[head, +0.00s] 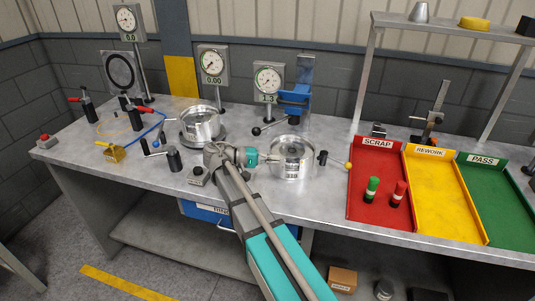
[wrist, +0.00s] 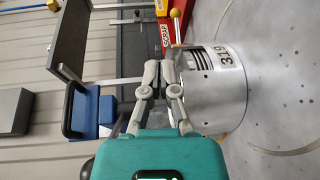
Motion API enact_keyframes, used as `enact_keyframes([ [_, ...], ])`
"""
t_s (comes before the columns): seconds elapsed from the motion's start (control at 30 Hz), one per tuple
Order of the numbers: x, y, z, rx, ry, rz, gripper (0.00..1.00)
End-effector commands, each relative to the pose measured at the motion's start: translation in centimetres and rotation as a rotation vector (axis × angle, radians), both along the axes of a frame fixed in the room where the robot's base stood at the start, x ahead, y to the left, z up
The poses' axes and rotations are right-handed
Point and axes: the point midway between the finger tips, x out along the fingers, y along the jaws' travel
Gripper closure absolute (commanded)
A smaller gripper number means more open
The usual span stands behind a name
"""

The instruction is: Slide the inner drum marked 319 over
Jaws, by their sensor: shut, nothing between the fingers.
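The silver drum marked 319 (wrist: 222,58) fills the right of the wrist view, its black number on the curved wall. A silver drum (head: 293,170) stands on the bench right of my gripper in the head view, which seems to be the same one; no number is readable there. My gripper (wrist: 158,70) is shut and empty, its grey fingertips beside the drum wall. I cannot tell whether they touch it. In the head view my gripper (head: 268,158) reaches the drum's left side, fingertips partly lost against it. A second silver drum (head: 200,128) sits on a dark round base further left.
A blue press (head: 294,97) and dial gauges (head: 268,82) stand behind. A lever with a yellow knob (head: 348,165) is right of the drum. Further right are a red scrap tray (head: 370,205) holding two pegs, a yellow rework tray (head: 440,205) and a green pass tray (head: 490,200).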

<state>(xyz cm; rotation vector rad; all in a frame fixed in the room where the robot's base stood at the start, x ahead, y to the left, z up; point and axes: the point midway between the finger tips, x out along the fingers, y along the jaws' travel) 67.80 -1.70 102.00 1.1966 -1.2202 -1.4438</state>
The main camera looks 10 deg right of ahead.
Motion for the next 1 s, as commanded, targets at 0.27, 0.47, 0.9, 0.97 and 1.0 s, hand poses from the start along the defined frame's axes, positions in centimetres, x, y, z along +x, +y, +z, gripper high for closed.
enact_keyframes([
  [0.27,-3.4,-3.0,0.8,0.297,0.041,0.026,1.00],
  [0.47,-6.0,-3.9,0.8,0.543,0.046,0.046,1.00],
  [0.9,-11.5,-1.8,3.2,1.086,-0.037,0.074,1.00],
  [0.97,-12.1,-1.2,3.8,1.155,-0.058,0.077,1.00],
  [1.0,-12.5,-0.8,4.2,1.198,-0.070,0.078,1.00],
])
